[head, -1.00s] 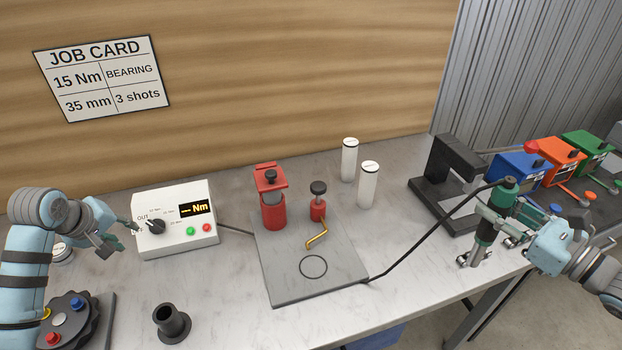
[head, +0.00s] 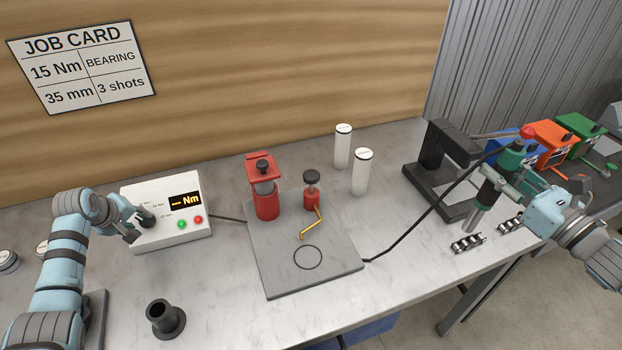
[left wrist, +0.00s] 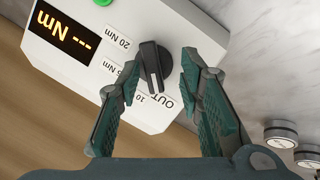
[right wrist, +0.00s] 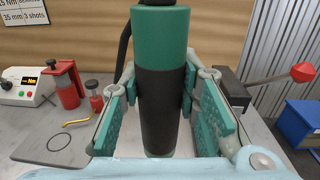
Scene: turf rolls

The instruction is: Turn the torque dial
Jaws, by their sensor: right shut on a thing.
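The torque dial is a black pointer knob (left wrist: 153,68) on the white control box (head: 180,238). Its pointer end lies near the "OUT" and "10" labels in the left wrist view. The box display (head: 185,201) shows dashes and "Nm". My left gripper (head: 138,226) is at the dial, with its fingers (left wrist: 160,75) open on either side of the knob; a gap shows on the right, and contact on the left is unclear. My right gripper (head: 497,182) is shut on a green and black cylindrical tool (right wrist: 160,90), held tilted above the table's right part.
A grey plate (head: 285,270) with red fixtures stands mid-table. A black cable runs from it to the tool. Two white cylinders (head: 362,172), a black press (head: 440,170), dark socket racks (head: 467,243) and a black flanged tube (head: 164,318) stand around. The front middle is clear.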

